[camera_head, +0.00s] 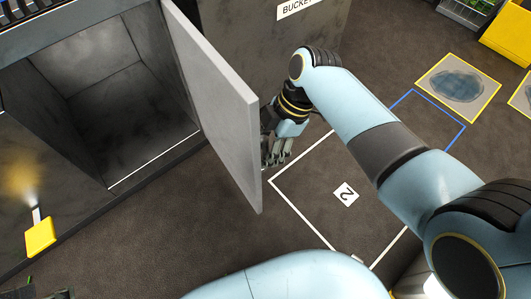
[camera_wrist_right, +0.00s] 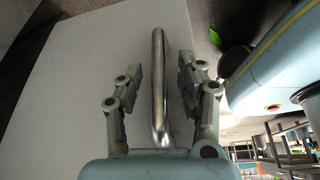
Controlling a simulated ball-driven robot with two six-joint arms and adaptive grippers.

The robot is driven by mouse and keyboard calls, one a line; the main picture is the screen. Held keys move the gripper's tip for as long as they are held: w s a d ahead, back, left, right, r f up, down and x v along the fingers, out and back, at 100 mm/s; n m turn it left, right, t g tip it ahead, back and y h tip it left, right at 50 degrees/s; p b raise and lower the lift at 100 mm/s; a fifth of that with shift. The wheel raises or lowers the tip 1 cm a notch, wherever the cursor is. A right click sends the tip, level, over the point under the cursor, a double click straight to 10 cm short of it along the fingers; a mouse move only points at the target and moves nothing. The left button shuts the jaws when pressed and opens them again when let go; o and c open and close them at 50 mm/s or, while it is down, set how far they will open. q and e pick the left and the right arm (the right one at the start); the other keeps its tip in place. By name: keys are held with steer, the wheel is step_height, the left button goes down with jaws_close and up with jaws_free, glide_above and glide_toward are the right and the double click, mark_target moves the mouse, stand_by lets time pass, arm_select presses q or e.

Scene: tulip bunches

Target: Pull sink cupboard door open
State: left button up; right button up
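The sink cupboard door (camera_head: 208,95) is a grey panel that stands swung wide open in the head view, with the cupboard's dark, empty-looking interior (camera_head: 120,100) to its left. My right gripper (camera_head: 273,158) is at the door's outer face, partly hidden behind the door's edge. In the right wrist view, a shiny metal bar handle (camera_wrist_right: 158,85) on the pale door face (camera_wrist_right: 85,75) runs between the two fingers of my right gripper (camera_wrist_right: 160,85). The fingers are apart, with a gap on both sides of the bar. My left gripper does not show.
A floor square marked 2 (camera_head: 345,193) lies right of the door, with open dark floor around it. A grey block labelled BUCKET (camera_head: 255,60) stands behind. A yellow-edged mat (camera_head: 458,85) lies farther right. A yellow block (camera_head: 40,237) is at the lower left.

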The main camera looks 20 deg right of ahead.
steer(key=shift+a+f, duration=0.1)
steer(key=shift+f, duration=0.15)
jaws_close()
stand_by(0.3)
